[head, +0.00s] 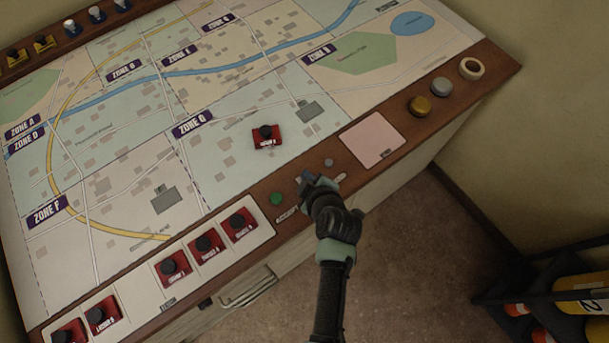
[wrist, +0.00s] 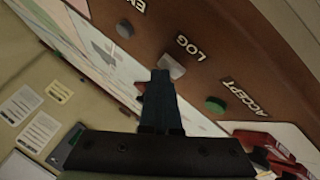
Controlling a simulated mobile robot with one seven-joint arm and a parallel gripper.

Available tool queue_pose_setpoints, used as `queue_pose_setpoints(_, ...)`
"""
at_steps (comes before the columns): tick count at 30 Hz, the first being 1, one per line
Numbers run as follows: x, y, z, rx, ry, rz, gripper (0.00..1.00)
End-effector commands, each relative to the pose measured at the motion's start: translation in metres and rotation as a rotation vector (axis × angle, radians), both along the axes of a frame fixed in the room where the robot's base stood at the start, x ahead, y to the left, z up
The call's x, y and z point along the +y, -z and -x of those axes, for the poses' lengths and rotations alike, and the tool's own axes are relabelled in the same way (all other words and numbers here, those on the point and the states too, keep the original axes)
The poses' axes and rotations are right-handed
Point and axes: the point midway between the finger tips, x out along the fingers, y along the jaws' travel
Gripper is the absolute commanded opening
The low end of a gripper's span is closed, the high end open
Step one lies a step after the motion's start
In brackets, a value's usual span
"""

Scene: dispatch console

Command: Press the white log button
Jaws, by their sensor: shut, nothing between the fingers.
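The white log button (wrist: 172,66) is a small pale button beside the printed word LOG on the brown console edge in the wrist view. My gripper (wrist: 160,76) is shut and empty. Its fingertips overlap the near edge of the white button in that view; I cannot tell whether they touch it. In the head view my gripper (head: 309,179) is over the front wooden edge, and its fingers largely hide the white button there.
A green button (wrist: 214,104) marked ACCEPT and a grey button (wrist: 124,28) flank the log button. On the console are a red block with a black knob (head: 266,136), a pink pad (head: 373,140) and a white tray (head: 265,232) of similar red blocks. A rack (head: 545,310) stands lower right.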

Motion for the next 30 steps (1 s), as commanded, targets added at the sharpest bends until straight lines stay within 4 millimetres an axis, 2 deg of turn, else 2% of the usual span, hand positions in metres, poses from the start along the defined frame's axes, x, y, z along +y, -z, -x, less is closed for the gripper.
queue_pose_setpoints(7,0.0,-0.013,0.001,0.002,0.001,0.0,0.0)
queue_pose_setpoints(20,0.0,-0.018,0.0,0.0,0.0,0.0,0.0)
queue_pose_setpoints(30,0.0,-0.051,0.0,0.001,0.001,0.001,0.0)
